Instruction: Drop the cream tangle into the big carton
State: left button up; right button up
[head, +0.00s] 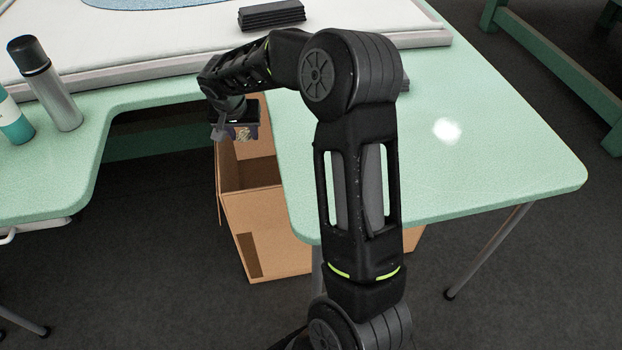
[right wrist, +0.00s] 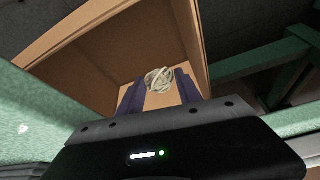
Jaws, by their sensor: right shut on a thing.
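The cream tangle (right wrist: 159,80) is a small loose ball of pale yarn. It sits between the dark fingers of my right gripper (right wrist: 160,90) in the right wrist view, and the gripper is shut on it. In the head view my right gripper (head: 240,132) hangs over the open top of the big carton, with a bit of the tangle (head: 243,133) showing. The big carton (head: 262,212) is brown cardboard and stands on the floor in the table's notch. Its inner walls (right wrist: 118,58) show around the tangle in the wrist view. My left gripper is out of view.
The pale green table (head: 480,150) surrounds the carton's opening on its left, back and right. A grey bottle (head: 50,90) and a teal bottle (head: 14,120) stand at the left. A dark stack (head: 271,15) lies on the white frame (head: 150,62) behind.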

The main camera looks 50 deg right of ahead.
notch_tip(320, 180, down, 6)
jog(key=b, duration=0.3)
jog(key=shift+r, duration=0.15)
jog(key=o, duration=1.4)
jog(key=v, duration=0.7)
jog(key=shift+s+a+r+p, duration=0.1)
jog(key=shift+a+r+p, duration=0.05)
jog(key=shift+r+p, duration=0.2)
